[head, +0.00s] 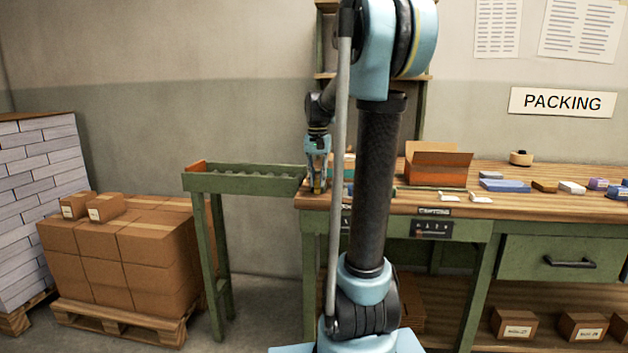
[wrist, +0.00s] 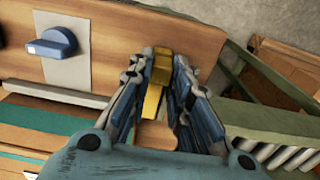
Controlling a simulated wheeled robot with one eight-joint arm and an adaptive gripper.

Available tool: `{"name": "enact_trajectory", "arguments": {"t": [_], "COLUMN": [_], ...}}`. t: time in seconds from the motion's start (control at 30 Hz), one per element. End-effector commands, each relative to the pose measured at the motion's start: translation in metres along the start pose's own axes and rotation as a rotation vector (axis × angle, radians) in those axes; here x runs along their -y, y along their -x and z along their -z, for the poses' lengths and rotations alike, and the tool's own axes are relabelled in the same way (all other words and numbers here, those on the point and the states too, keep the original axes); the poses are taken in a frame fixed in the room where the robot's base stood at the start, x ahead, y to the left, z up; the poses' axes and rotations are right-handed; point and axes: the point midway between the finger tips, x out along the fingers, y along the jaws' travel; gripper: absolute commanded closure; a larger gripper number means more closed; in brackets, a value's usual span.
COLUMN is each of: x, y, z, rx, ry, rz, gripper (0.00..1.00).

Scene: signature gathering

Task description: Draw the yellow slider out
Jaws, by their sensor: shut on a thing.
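The yellow slider (wrist: 155,92) is a narrow, upright-looking piece between my fingers in the wrist view, above a brown wooden surface. My gripper (wrist: 162,66) is shut on it, one blue-and-grey finger on each side. In the head view my gripper (head: 317,186) points down at the left end of the wooden workbench (head: 480,205). There the slider is too small to make out clearly. The fingers hide part of the slider and its lower end in the wrist view.
A blue knob (wrist: 54,43) on a grey plate sits left of the slider in the wrist view. A green roller conveyor (head: 240,185) stands left of the bench. An open cardboard box (head: 438,172) and several small items lie on the bench to the right.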

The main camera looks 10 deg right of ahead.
Motion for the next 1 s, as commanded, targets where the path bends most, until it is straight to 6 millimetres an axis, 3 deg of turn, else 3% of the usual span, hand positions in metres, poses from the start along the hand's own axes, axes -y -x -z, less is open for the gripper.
{"name": "enact_trajectory", "arguments": {"t": [0.17,0.2,0.27,0.67,0.83,1.0], "x": [0.003,0.003,0.003,0.001,0.001,0.002], "y": [-0.001,-0.001,-0.001,0.003,0.021,0.051], "z": [-0.005,-0.005,-0.005,-0.003,-0.002,0.000], "rx": [0.010,0.010,0.010,0.007,0.006,0.007], "ry": [0.004,0.004,0.004,0.002,0.002,0.002], "rz": [0.006,0.006,0.006,0.003,0.002,0.002], "gripper": [1.00,0.73,0.62,0.62,0.62,0.62]}}
